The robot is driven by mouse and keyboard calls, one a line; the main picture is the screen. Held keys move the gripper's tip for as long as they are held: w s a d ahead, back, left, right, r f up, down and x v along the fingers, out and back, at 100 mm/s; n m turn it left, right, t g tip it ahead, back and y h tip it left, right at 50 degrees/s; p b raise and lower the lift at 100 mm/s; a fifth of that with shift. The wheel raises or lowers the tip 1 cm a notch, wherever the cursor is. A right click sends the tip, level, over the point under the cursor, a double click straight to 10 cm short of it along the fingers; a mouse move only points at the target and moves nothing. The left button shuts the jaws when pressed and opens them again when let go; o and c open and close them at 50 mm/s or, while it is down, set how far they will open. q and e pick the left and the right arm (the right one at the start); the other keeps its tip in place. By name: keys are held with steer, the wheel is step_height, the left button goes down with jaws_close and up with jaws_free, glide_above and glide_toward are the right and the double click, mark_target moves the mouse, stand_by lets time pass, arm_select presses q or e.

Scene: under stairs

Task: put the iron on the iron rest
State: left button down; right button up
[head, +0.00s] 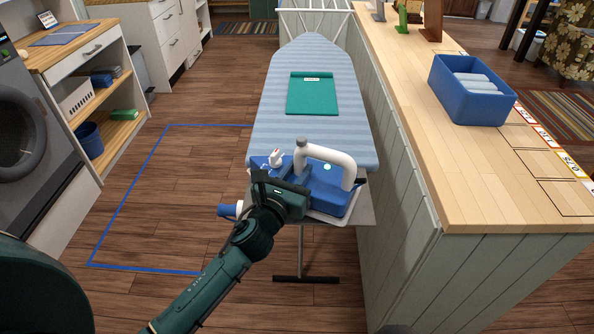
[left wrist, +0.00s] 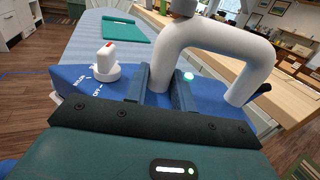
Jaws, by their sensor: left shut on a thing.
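The blue iron (head: 325,195) with a white handle is at the near end of the ironing board, flat side down. My left gripper (head: 299,178) is shut on the iron, at the base of its handle. In the left wrist view, the fingers of my left gripper (left wrist: 162,90) stand on both sides of the handle's near post, and the iron's dial shows on the blue body (left wrist: 115,98). The grey iron rest (head: 364,211) shows beneath and beside the iron; the iron hides most of it. I cannot tell whether they touch. My right gripper is out of view.
A folded green cloth (head: 312,98) lies farther up the striped ironing board (head: 320,60). A wooden counter (head: 420,100) with a blue bin (head: 468,108) runs close along the right. The floor to the left is open, marked with a blue outline.

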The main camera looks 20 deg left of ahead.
arm_select(q)
steer(key=shift+f+b, duration=0.25)
steer(key=shift+b, duration=0.2)
steer(key=c, duration=1.6)
jaws_free()
steer(key=o, duration=0.5)
steer(key=shift+f, duration=0.45)
steer(key=s+a+b, duration=0.2)
steer(key=s, duration=1.1)
steer(key=s+d+f+n+g+p, duration=0.1)
steer(key=f+n, duration=0.4)
steer(key=n, duration=0.6)
steer(key=s+d+f+n+g+h+p, duration=0.1)
steer(key=s+f+n+g, duration=0.3)
steer(key=n, duration=0.7)
steer(key=s+d+f+n+g+p, duration=0.1)
steer(key=s+f+n, duration=0.5)
steer(key=n, duration=0.6)
steer(key=shift+d+g+h, duration=0.3)
steer(key=shift+d+g, duration=0.4)
steer(key=shift+d, duration=0.05)
